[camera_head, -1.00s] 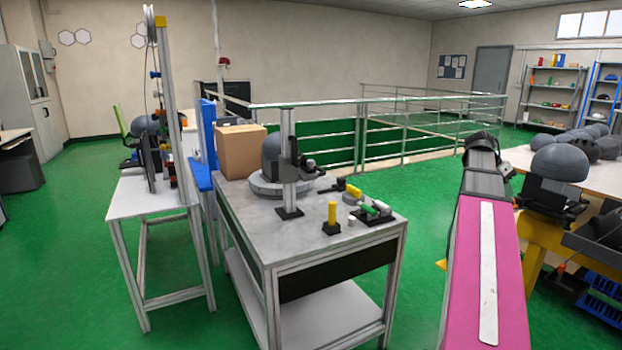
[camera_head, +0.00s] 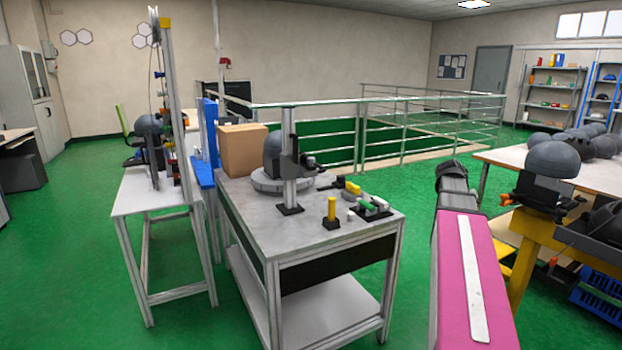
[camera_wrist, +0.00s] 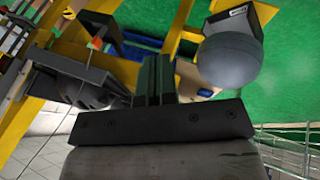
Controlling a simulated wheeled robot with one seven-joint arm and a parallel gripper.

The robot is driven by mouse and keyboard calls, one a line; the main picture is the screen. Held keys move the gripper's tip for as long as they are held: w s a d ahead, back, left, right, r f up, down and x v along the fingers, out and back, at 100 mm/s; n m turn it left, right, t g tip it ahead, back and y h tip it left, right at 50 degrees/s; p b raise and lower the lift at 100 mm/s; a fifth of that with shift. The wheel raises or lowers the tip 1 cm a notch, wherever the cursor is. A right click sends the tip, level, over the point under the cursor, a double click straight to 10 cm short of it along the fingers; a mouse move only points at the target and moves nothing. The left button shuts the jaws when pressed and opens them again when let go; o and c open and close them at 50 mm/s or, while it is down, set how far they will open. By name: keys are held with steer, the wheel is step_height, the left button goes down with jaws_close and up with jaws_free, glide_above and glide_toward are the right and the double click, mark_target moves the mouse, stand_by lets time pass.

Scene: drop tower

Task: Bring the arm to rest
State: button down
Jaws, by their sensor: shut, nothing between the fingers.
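My arm, with a pink link and a white strip (camera_head: 475,280), reaches forward at the lower right of the head view, to the right of the grey table. Its dark far joint shows above the link, but my gripper cannot be made out there. In the wrist view my gripper (camera_wrist: 153,62) has its two dark fingers together, with nothing between them. It points toward a yellow frame (camera_wrist: 183,22) and the green floor beyond. A grey dome (camera_wrist: 230,62) shows right of the fingers, apart from them in the picture.
A grey table (camera_head: 330,228) with small parts, a post and a cardboard box (camera_head: 243,149) stands left of my arm. Right of it are a yellow stand (camera_head: 530,255), a dark tray (camera_head: 590,235) and a blue crate (camera_head: 600,292). Green floor lies between table and stand.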

steer(key=s+a+f+n+y, duration=0.2)
steer(key=s+a+f+n, duration=0.2)
steer(key=a+f, duration=1)
steer(key=s+a+f+n+t+y, duration=0.1)
steer(key=s+a+f+n+y, duration=0.2)
steer(key=a+f, duration=1)
steer(key=s+a+n, duration=0.2)
steer(key=a+n, duration=0.1)
steer(key=a, duration=0.2)
steer(key=shift+a+f+t+y, duration=0.3)
steer(key=shift+a+f, duration=0.05)
steer(key=shift+a, duration=0.05)
